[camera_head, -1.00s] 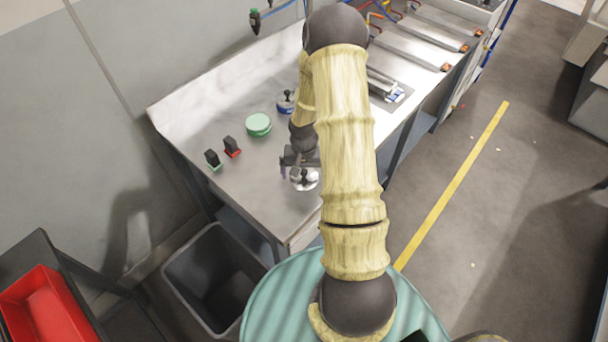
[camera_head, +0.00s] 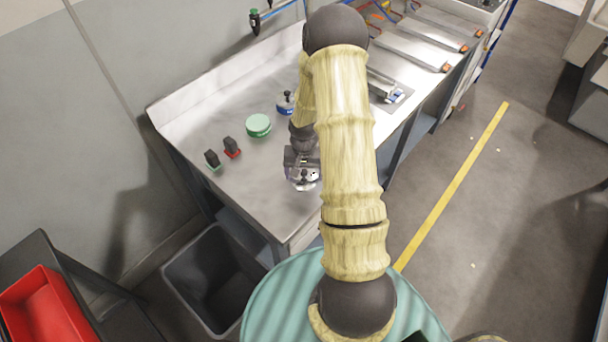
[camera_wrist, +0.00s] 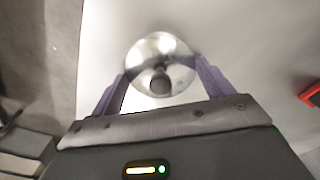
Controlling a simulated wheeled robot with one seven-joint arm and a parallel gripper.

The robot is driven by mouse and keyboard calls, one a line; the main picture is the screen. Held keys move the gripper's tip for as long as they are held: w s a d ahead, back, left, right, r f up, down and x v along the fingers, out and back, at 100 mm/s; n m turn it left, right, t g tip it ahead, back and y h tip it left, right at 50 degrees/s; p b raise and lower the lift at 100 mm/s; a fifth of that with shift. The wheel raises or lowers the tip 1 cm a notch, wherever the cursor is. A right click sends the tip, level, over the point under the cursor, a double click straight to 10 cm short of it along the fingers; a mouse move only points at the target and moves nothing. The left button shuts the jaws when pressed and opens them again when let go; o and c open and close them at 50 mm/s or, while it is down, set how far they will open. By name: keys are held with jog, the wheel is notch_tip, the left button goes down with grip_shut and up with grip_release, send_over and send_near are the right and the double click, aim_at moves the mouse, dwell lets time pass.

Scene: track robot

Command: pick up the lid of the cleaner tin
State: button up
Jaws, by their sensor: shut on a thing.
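The lid (camera_head: 306,185) is a shiny silver disc with a dark knob, near the front of the steel bench. It also shows in the wrist view (camera_wrist: 158,48), between the two purple fingers. My gripper (camera_wrist: 162,70) is shut on the lid, with one finger at each side of its rim. In the head view my gripper (camera_head: 302,176) covers most of the lid. I cannot tell whether the lid is touching the bench. A green round tin (camera_head: 258,126) and a blue-and-white container with a dark top (camera_head: 285,104) stand farther back; I cannot tell which is the cleaner tin.
Two small dark blocks, one with a green base (camera_head: 212,160) and one with a red base (camera_head: 231,148), stand to the left on the bench (camera_head: 250,185). A dark open bin (camera_head: 215,280) stands below the bench's front left. Tools lie at the far right. The bench's front left is clear.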

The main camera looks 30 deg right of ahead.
aim_at(304, 172)
notch_tip(304, 172, up, 10)
jog(key=shift+b, duration=0.75)
jog(key=shift+s, duration=0.1)
